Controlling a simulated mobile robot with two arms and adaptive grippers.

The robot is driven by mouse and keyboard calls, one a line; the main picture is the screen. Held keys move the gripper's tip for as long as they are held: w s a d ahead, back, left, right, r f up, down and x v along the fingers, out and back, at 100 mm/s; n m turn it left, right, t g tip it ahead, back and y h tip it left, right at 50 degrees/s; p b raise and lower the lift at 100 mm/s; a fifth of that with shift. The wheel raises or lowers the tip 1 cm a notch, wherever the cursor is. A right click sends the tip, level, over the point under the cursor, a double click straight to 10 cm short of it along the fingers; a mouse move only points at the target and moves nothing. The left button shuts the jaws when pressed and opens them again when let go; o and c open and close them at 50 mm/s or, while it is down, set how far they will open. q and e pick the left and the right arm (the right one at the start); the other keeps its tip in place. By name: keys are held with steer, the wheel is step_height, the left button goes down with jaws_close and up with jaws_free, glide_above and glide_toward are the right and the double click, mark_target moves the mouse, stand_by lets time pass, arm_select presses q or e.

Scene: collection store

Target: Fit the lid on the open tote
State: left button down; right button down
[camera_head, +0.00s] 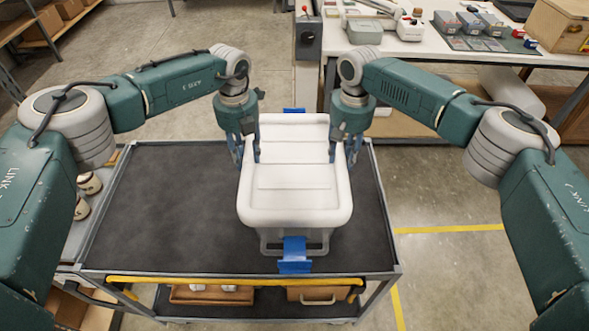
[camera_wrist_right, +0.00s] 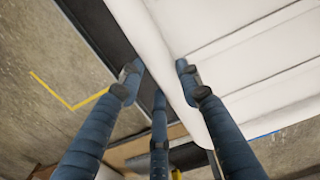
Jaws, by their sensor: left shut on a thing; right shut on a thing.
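The white lid (camera_head: 292,180) lies over the top of the pale tote (camera_head: 322,238), on a dark-topped cart. The lid covers the opening, so the tote's inside is hidden. I cannot tell whether the lid's rim is fully seated. A blue clip or flap (camera_head: 295,255) shows at the tote's near end and another (camera_head: 294,110) at the far end. My left gripper (camera_head: 246,158) is shut on the lid's left edge. My right gripper (camera_head: 346,155) is shut on its right edge. In the right wrist view, the fingers straddle the edge of the white lid (camera_wrist_right: 240,45).
The cart top (camera_head: 165,205) is bare left of the tote, with a yellow handle bar (camera_head: 235,281) along the near side. Boxes sit on its lower shelf. Behind stands a white workbench (camera_head: 415,50) with small cases and tools. Cans (camera_head: 88,183) stand at the left.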

arm_select(q)
steer(key=shift+f, duration=0.5)
arm_select(e)
steer(key=shift+f, duration=0.5)
arm_select(q)
steer(key=c, duration=1.2)
jaws_free()
arm_select(e)
steer(key=c, duration=1.2)
jaws_free()
steer(key=shift+r, duration=0.1)
arm_select(q)
step_height(320, 180, up, 12)
arm_select(e)
step_height(320, 180, up, 12)
steer(key=shift+d, duration=0.1)
